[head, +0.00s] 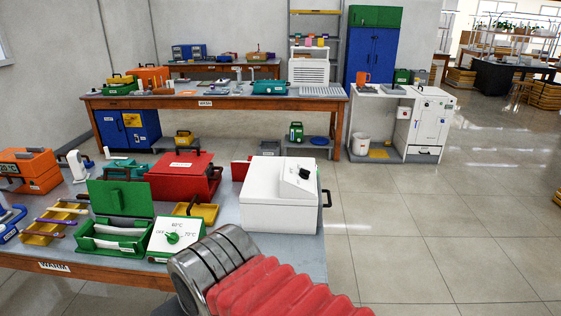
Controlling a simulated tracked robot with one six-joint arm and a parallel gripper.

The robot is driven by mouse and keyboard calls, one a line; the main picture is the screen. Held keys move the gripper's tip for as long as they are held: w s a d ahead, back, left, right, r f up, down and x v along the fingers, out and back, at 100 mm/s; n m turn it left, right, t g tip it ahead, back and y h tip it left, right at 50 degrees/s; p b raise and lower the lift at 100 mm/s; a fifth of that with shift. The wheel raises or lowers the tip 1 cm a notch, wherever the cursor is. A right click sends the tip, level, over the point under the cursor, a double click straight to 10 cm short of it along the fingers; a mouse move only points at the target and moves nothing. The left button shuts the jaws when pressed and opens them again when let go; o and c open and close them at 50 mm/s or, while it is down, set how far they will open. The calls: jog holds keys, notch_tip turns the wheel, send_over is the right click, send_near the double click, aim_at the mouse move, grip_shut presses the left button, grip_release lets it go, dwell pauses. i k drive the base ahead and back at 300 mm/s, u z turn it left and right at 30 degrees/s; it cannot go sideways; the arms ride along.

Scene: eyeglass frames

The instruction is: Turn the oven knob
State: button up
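Two knobs show on the near bench in the head view. A white box (272,215) has a sloped panel with a small dark knob (304,173) and a black handle on its right side. To its left, a green unit with a white panel (187,229) marked with temperatures, one reading 70°C, carries a green knob (172,238). I cannot tell which of these, if either, is the oven. A white cabinet (430,125) with small controls stands far back right. My arm, with red bellows and a metal section, fills the bottom centre; my gripper is out of view.
The near bench (120,262) is crowded with a red case (184,177), an open green box (117,213) and yellow trays. A long bench (217,103) and a blue cabinet (373,50) stand behind. The tiled floor (430,230) at right is clear.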

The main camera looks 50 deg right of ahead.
aim_at(304, 173)
jog(key=i, duration=0.75)
jog(key=z, duration=0.7)
jog(key=i, duration=0.6)
jog(key=z, duration=0.4)
